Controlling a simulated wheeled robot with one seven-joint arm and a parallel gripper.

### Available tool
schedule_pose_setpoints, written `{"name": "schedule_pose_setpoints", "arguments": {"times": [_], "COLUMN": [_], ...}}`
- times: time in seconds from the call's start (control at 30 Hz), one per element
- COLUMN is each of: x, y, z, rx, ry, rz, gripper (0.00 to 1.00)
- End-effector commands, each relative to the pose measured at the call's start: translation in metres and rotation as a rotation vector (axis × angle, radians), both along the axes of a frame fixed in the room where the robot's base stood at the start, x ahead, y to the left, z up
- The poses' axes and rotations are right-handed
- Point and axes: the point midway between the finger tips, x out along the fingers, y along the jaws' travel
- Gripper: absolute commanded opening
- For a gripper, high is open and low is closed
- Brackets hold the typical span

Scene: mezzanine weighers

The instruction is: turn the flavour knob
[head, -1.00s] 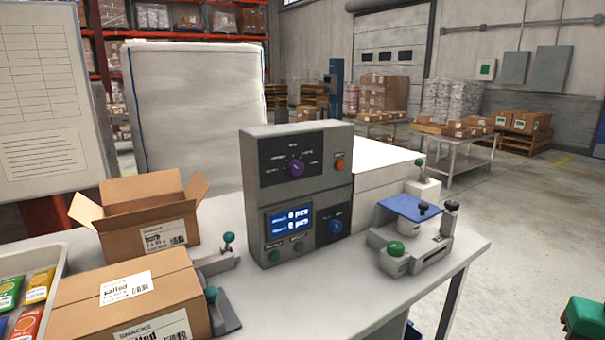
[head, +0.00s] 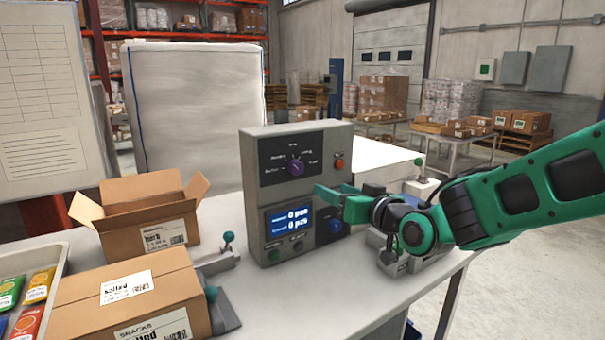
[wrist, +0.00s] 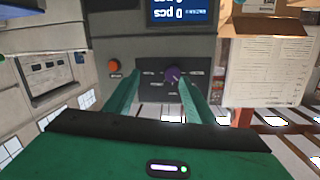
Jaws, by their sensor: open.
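The control unit (head: 247,180) is a grey box on the table. Its upper dark panel carries a purple knob (head: 295,168) with small labels around it, too small to read surely. My gripper (head: 328,194) is open and empty in front of the unit, to the right of and below this knob in the head view. In the upside-down wrist view, the purple knob (wrist: 172,75) shows between my gripper's fingers (wrist: 157,80), nearer the right one. I see no contact.
An orange-red button (head: 339,164) sits right of the purple knob. A lit display (head: 290,219) is below. My arm partly hides the weigher (head: 395,265) on the right. Open and closed snack boxes (head: 150,238) stand on the left of the table (head: 300,300).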

Motion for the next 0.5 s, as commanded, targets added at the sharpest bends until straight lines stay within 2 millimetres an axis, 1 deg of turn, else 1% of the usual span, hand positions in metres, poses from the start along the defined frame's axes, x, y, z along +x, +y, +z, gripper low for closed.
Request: {"name": "schedule_pose_setpoints", "arguments": {"times": [0.03,0.1,0.27,0.37,0.5], "x": [0.000,-0.001,0.004,0.014,0.034], "y": [0.012,0.022,0.033,0.038,0.052], "z": [0.005,0.013,0.020,0.020,0.020], "rx": [0.024,0.053,0.077,0.075,0.076], "ry": [-0.026,-0.056,-0.080,-0.081,-0.080], "rz": [0.016,0.029,0.038,0.039,0.040], "gripper": [0.50,0.50,0.50,0.50,0.50]}}
